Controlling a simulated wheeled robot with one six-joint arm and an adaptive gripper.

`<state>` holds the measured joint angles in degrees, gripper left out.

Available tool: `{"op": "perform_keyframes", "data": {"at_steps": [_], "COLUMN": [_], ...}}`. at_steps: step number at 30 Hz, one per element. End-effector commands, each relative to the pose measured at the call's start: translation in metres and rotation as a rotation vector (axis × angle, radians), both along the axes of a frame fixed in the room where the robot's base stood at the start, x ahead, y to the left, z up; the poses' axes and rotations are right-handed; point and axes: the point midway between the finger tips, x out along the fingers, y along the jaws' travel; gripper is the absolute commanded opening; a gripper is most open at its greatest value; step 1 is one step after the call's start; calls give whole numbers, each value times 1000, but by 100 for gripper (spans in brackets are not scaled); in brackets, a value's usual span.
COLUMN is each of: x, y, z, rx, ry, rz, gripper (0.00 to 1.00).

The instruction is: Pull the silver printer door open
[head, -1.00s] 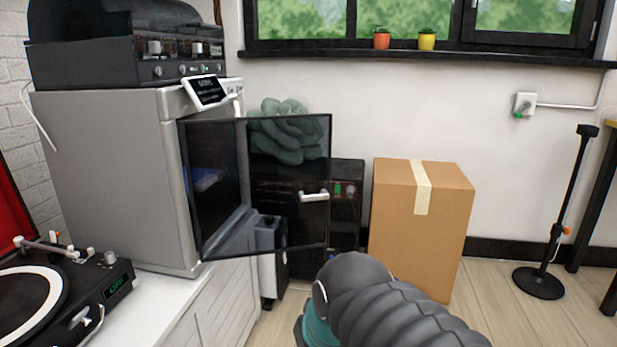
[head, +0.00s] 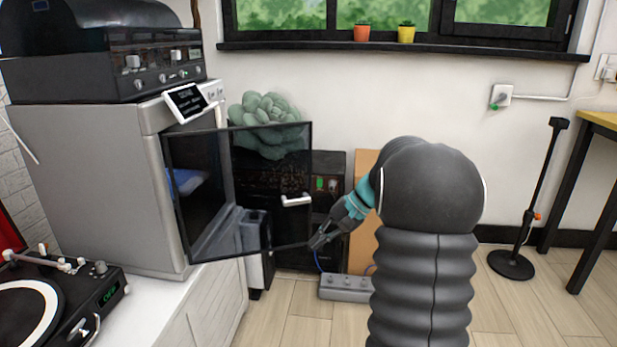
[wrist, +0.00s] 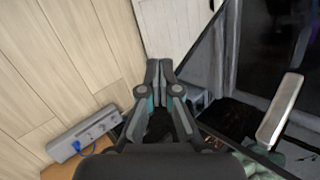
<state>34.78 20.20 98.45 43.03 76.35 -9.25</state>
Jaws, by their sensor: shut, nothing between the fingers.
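The silver printer (head: 100,185) stands on a white cabinet at the left in the head view. Its dark glass door (head: 270,190) is swung wide open towards the right, and the inside shows. A light handle (head: 296,200) sits near the door's free edge; the handle also shows at the right of the wrist view (wrist: 281,108). My gripper (head: 318,241) is shut and empty, just right of the door's lower free corner in the head view. In the wrist view my gripper (wrist: 159,64) is apart from the handle, beside the door's edge.
A power strip (head: 345,287) lies on the floor below my gripper. A cardboard box (head: 362,167) is partly hidden behind my arm. A turntable (head: 60,295) stands at front left, and a black stand (head: 511,264) at right. The floor at right is mostly clear.

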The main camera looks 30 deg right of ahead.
Motion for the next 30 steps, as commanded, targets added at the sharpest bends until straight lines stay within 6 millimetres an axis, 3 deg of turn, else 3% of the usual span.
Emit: {"op": "perform_keyframes", "data": {"at_steps": [1, 4, 6, 9, 16, 22, 30], "x": [9, 24, 51, 73, 87, 90, 109], "y": [-20, -54, -67, -88, -128, -131, -93], "z": [-4, -15, 12, 44, 91, 102, 102], "rx": [44, 136, 255, 399, 577, 612, 612], "ry": [2, -12, -124, -283, -561, -629, -628], "rz": [-32, -86, -68, -29, 44, 66, 67], "gripper": [0, 0, 0, 0, 0, 0, 0]}}
